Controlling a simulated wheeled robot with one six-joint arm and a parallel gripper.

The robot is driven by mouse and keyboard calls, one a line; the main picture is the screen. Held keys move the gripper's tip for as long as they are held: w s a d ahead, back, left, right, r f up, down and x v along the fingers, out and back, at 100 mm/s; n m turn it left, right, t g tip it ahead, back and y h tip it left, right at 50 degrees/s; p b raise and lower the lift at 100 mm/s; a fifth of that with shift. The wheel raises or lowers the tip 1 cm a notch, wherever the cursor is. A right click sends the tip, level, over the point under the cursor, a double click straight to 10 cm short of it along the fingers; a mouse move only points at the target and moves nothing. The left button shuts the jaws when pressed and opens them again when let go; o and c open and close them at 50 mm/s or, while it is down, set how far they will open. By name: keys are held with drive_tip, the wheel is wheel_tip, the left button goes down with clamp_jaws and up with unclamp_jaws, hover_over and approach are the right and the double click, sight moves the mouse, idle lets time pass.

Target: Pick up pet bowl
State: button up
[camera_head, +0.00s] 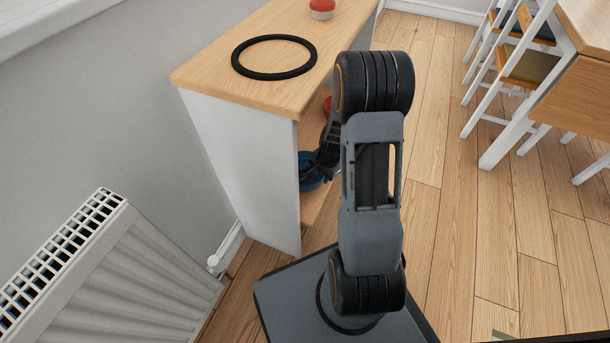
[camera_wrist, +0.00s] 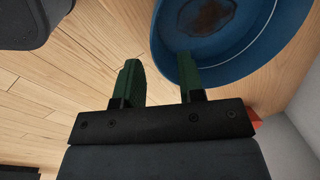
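The blue pet bowl (camera_head: 307,184) sits on the lower shelf of the wooden-topped rack, partly hidden by my arm in the head view. In the wrist view the bowl (camera_wrist: 248,62) fills the upper right, with a brown patch inside. My gripper (camera_wrist: 159,62) is open, its two green fingers apart. One finger overlaps the bowl's inner side and the other is outside it, so the near rim lies between them in the picture. I cannot tell whether either finger touches the rim.
A black ring (camera_head: 274,57) and a red-and-white object (camera_head: 321,9) lie on the rack top (camera_head: 215,72). A red item (camera_head: 327,106) is on a shelf below. A radiator (camera_head: 105,270) stands left; chairs and a table are right. Floor between is clear.

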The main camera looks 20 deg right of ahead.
sight(321, 180)
drive_tip(key=f+b, duration=0.2)
drive_tip(key=f, duration=0.1)
drive_tip(key=w+f+b, duration=0.1)
drive_tip(key=f, duration=0.1)
drive_tip(key=shift+r, duration=0.1)
drive_tip(key=shift+c, duration=0.3)
clamp_jaws()
